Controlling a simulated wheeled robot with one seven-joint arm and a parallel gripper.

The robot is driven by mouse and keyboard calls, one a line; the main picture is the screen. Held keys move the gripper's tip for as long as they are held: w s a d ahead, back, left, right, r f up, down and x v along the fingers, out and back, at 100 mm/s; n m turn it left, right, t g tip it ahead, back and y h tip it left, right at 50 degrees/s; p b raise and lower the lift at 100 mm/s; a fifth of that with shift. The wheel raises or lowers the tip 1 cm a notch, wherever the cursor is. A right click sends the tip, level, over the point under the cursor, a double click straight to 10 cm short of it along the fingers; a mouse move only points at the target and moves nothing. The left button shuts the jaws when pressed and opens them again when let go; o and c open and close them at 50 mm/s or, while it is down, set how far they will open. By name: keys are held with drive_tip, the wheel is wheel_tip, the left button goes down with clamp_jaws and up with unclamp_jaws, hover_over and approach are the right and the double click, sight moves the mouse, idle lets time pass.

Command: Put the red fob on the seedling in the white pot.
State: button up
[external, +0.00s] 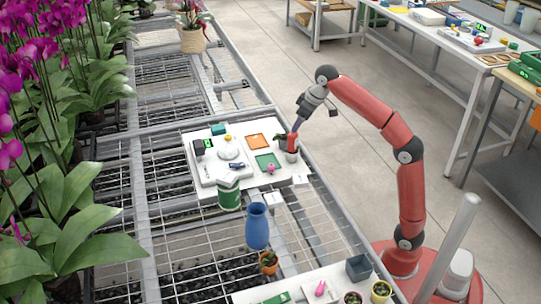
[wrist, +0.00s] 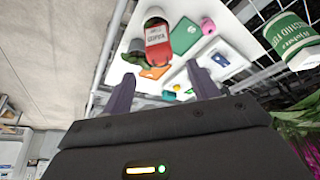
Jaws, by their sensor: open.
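The red fob (wrist: 158,46), with pale lettering, is at the white pot (wrist: 153,14) in the wrist view and covers part of it. In the external view the red fob (external: 292,141) shows just above the white pot (external: 292,157), at the right edge of the white board. The seedling is mostly hidden, so I cannot tell whether the fob hangs on it. My gripper (wrist: 160,88) is open, with nothing between its fingers, and the fob lies beyond the fingertips. In the external view my gripper (external: 296,125) is close above the fob.
A dark pot with a plant (wrist: 133,50) stands close beside the fob. A green tin (external: 229,190) and blue vase (external: 257,226) stand nearby on the mesh bench.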

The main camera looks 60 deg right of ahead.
drive_tip(key=v, duration=0.3)
drive_tip(key=shift+p, duration=0.3)
drive_tip(key=s+a+f+t, duration=0.1)
drive_tip(key=s+a+f, duration=0.1)
drive_tip(key=s+f, duration=2.2)
wheel_tip(320, 180, down, 3)
drive_tip(key=shift+s+a+f, duration=0.15)
drive_tip(key=shift+a+f, duration=0.05)
drive_tip(key=shift+a, duration=0.2)
